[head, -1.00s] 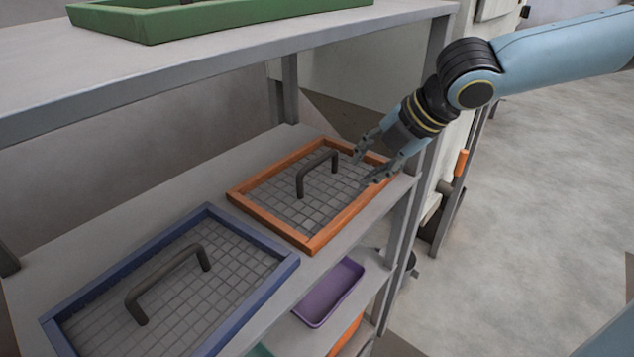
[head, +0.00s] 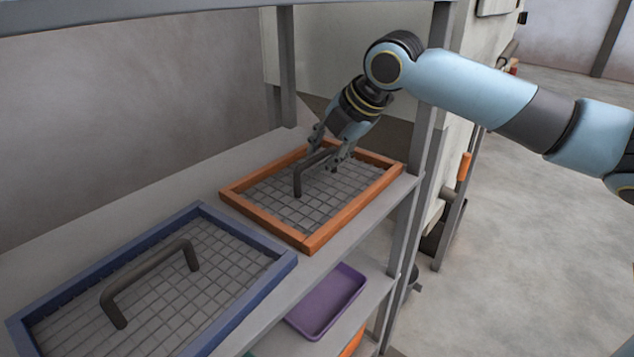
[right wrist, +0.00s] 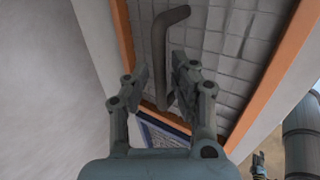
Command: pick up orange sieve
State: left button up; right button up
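The orange sieve (head: 261,214) lies flat on the middle shelf, an orange frame around a grey mesh with a dark arched handle (head: 298,180). My right gripper (head: 325,160) is at the handle, its fingers on either side of it. In the right wrist view, the handle (right wrist: 160,40) runs between the open fingertips of the gripper (right wrist: 165,85), with gaps visible beside it. The orange frame (right wrist: 283,60) also shows there. My left gripper is in neither view.
A blue sieve (head: 272,271) with a dark handle lies on the same shelf, nearer and to the left. A purple tray (head: 328,302) is on the shelf below. A grey shelf post (head: 408,200) stands right of the orange sieve. An upper shelf (head: 150,12) runs above.

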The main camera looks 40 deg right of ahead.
jog(key=shift+x, duration=0.95)
jog(key=shift+c, duration=0.3)
grip_shut()
